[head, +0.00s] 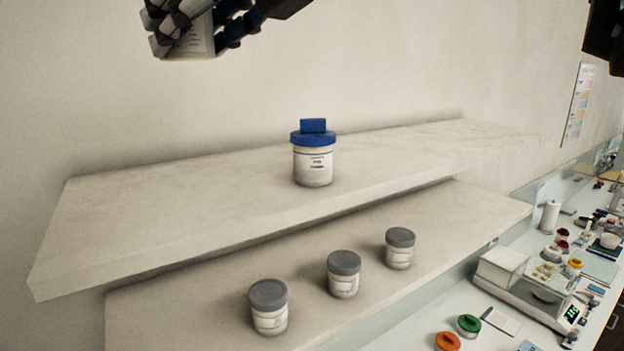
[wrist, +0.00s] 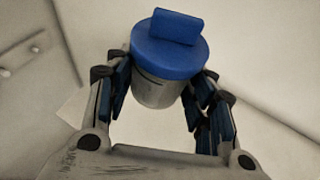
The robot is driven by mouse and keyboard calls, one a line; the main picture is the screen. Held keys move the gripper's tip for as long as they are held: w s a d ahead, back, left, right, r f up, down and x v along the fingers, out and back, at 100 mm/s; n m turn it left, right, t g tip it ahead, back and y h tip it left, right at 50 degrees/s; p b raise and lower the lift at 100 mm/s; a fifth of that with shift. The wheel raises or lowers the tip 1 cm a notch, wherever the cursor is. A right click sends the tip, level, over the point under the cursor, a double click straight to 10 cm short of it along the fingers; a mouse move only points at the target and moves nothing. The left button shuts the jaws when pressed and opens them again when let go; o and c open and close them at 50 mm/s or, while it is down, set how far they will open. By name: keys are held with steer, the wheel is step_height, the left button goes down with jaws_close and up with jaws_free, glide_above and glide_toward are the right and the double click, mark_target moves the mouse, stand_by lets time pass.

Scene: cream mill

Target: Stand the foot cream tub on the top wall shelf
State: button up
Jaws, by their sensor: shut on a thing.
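My gripper (head: 185,35) is at the top left in the head view, above the top wall shelf (head: 130,215) and clear of it. It is shut on a white tub (head: 200,38), whose upper part is cut off by the frame edge. In the wrist view the held tub (wrist: 158,92) has a blue lid with a raised block and sits between the fingers of my gripper (wrist: 162,98). I cannot read its label, so I cannot confirm that it is the foot cream. The top shelf is pale and marbled.
A similar blue-lidded white tub (head: 313,165) stands upright mid-shelf. The top shelf is bare to its left and right. Grey-lidded jars (head: 343,275) stand on the lower shelf (head: 200,300). A bench with a scale (head: 535,290) and coloured-lid jars is at the lower right.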

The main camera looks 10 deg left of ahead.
steer(key=b, duration=0.5)
glide_above(213, 209)
step_height(213, 209, down, 13)
steer(key=shift+s+d+r, duration=0.1)
steer(key=shift+d, duration=0.05)
steer(key=shift+s+d+f, duration=0.1)
steer(key=shift+s+f, duration=0.05)
steer(key=shift+f, duration=0.15)
steer(key=f, duration=0.1)
steer(key=f+b, duration=0.1)
steer(key=f, duration=0.1)
steer(key=shift+w+a+f, duration=0.15)
steer(key=shift+w+a, duration=0.1)
steer(key=shift+a, duration=0.1)
steer(key=shift+f, duration=0.35)
steer(key=shift+s+d, duration=0.15)
steer(key=shift+d, duration=0.05)
steer(key=shift+a+f, duration=0.1)
steer(key=o, duration=1.3)
steer(key=shift+f+b, duration=0.1)
steer(key=shift+b, duration=0.2)
